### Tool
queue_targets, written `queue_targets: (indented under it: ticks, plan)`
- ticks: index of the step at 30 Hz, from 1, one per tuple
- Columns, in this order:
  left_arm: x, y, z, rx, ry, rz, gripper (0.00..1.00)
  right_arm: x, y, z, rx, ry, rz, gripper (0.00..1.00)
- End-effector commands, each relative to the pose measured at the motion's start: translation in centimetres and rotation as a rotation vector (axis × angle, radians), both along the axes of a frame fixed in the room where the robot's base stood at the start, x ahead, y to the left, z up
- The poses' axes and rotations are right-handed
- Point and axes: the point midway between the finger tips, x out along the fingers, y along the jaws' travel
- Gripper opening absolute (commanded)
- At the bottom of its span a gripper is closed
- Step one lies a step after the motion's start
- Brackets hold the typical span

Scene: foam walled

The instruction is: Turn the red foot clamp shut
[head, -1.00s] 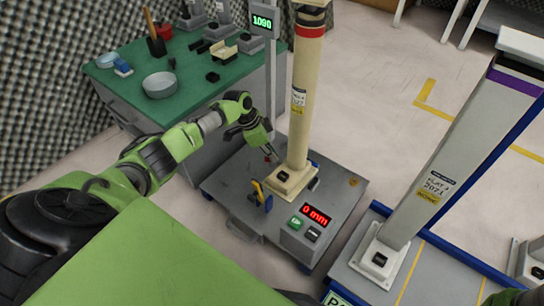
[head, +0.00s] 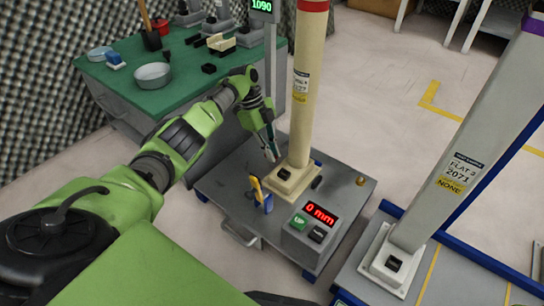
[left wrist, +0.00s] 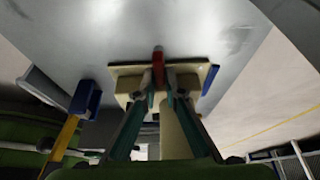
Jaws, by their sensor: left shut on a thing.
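The red foot clamp (left wrist: 158,60) shows as a small red piece at the edge of the post's cream foot plate in the left wrist view. My left gripper (left wrist: 160,78) has its two fingers closed on either side of it. In the head view my left gripper (head: 272,155) reaches down to the left of the cream post (head: 303,90), at its foot plate (head: 295,181). The fingers hide the red clamp there. My right gripper is not in view.
A blue block with a yellow lever (head: 262,195) stands at the plate's near left side. The grey platform (head: 225,190) carries a panel (head: 312,232) reading 0 mm. A green-topped bench (head: 125,95) is behind my arm; a second platform with a grey post (head: 460,150) stands right.

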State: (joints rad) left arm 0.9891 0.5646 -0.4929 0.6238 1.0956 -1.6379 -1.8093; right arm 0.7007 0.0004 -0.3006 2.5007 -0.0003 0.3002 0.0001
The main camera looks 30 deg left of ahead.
Motion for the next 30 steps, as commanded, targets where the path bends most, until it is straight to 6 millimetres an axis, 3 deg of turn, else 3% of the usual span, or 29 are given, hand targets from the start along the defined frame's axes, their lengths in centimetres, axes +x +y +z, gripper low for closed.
queue_targets:
  ticks: [19, 21, 30]
  plan:
    - [-0.12, -0.11, -0.09, 0.0, 0.003, -0.054, 0.0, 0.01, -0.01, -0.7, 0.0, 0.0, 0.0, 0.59]
    - [-0.12, -0.11, -0.09, -0.001, 0.003, -0.054, 0.25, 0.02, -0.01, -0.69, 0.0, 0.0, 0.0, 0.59]
    - [-0.05, -0.02, -0.03, 0.0, 0.001, -0.051, 0.26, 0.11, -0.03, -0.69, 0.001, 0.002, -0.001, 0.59]
